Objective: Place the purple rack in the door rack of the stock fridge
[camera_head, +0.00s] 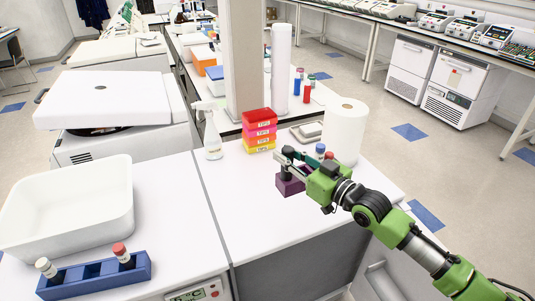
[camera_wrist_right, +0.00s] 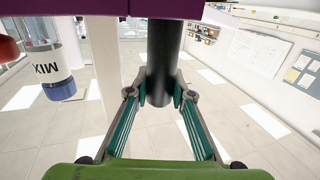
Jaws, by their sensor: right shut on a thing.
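The purple rack (camera_head: 290,186) is at the bench's front right, below my right gripper (camera_head: 284,162). In the right wrist view its purple edge (camera_wrist_right: 150,8) runs along the top of the picture. A dark upright post (camera_wrist_right: 163,65) meets the rack, and the right gripper's two fingers (camera_wrist_right: 160,98) are shut around this post. I cannot tell whether the rack touches the bench. A fridge temperature display (camera_head: 195,292) shows at the bottom edge. A pale shelf-like part (camera_head: 385,281) shows below the bench's right side; I cannot tell whether it is the door rack. My left gripper is out of view.
Stacked coloured boxes (camera_head: 259,131), a spray bottle (camera_head: 211,135) and a paper roll (camera_head: 345,131) stand behind the rack. Small capped tubes (camera_head: 320,151) are close to my gripper. A white tub (camera_head: 65,215) and blue rack (camera_head: 95,276) occupy the left. Bare bench (camera_head: 250,220) lies between.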

